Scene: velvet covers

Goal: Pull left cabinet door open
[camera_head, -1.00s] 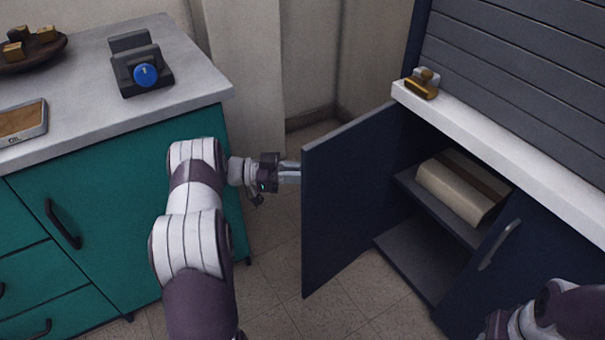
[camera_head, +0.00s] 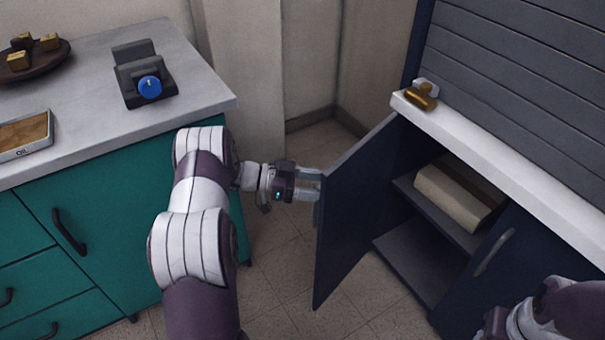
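The left cabinet door (camera_head: 362,215) is dark blue and stands swung well out from the navy cabinet, its edge towards me. My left gripper (camera_head: 312,185) is at the outer face of this door, near its free edge. The door's handle is mostly hidden there, so I cannot tell whether the fingers are closed on it. Inside the cabinet are a shelf (camera_head: 425,208) and a beige box-like object (camera_head: 455,195) on it. The right door (camera_head: 480,275) is shut and has a grey handle (camera_head: 494,252). My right arm shows at the lower right; its fingertips are not visible.
A teal cabinet with a grey worktop (camera_head: 90,95) stands at the left, holding a dark device with a blue knob (camera_head: 150,87), a tray (camera_head: 22,135) and a bowl (camera_head: 35,65). A brass stamp-like object (camera_head: 421,95) sits on the white ledge (camera_head: 500,165). Tiled floor lies between the cabinets.

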